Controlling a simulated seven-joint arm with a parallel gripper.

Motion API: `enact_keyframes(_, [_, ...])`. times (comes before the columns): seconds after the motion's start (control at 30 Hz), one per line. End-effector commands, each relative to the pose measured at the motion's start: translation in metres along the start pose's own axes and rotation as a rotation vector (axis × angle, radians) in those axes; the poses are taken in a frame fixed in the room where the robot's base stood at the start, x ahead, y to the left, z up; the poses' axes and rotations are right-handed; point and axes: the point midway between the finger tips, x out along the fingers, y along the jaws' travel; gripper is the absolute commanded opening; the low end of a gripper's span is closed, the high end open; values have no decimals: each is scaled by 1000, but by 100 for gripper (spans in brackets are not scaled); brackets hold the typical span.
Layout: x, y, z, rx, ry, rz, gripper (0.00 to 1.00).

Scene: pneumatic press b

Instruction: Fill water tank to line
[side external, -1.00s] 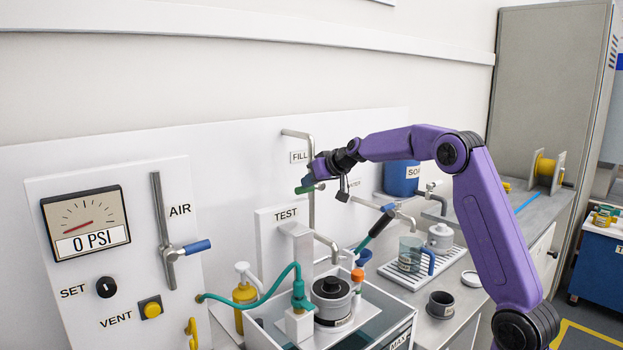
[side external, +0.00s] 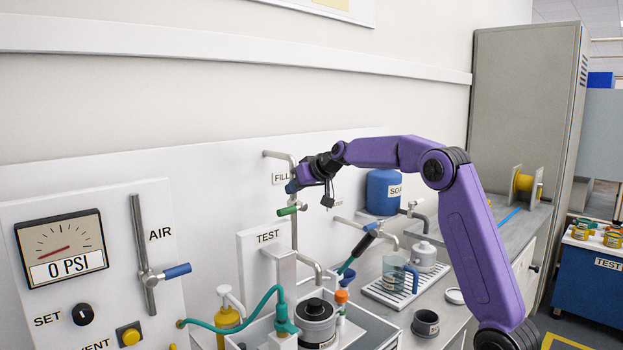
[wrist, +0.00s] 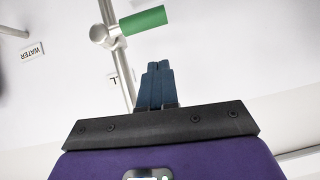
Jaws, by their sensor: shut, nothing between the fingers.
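The fill valve's green handle (side external: 287,211) sits on the upright FILL pipe (side external: 294,232), beneath the FILL label (side external: 280,178). The handle (wrist: 143,20) points right from the pipe in the wrist view. My gripper (side external: 291,187) is just above the handle. Its blue fingers (wrist: 157,66) are shut and empty, apart from the handle in the wrist view. The water tank (side external: 385,312) is the open, white-rimmed box at the bottom of the side view. Its front is cut off, so I cannot see the water level or line. I cannot tell whether water flows.
The AIR lever (side external: 162,273) and the 0 PSI gauge (side external: 64,249) are on the left panel. A press with a dark round top (side external: 316,310) stands in the tank. A jug (side external: 396,273), a blue soap container (side external: 383,192) and a dark cup (side external: 425,322) are on the right.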

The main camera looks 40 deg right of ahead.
Motion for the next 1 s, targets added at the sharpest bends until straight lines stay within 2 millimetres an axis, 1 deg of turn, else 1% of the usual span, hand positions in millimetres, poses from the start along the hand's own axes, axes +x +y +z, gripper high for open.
enact_keyframes(0.03, [-10, 0, 1, 1, -1, 0, 0])
enact_keyframes(0.3, [-57, -2, 1, 1, 0, 1, 0])
enact_keyframes(0.5, [-82, -4, 2, 1, -2, 1, 0])
enact_keyframes(0.7, [-92, -5, 2, 2, -4, 0, 0])
enact_keyframes(0.9, [-93, -5, 3, 2, -5, 0, 0])
enact_keyframes(1.0, [-92, -12, 7, -6, -18, -13, 0])
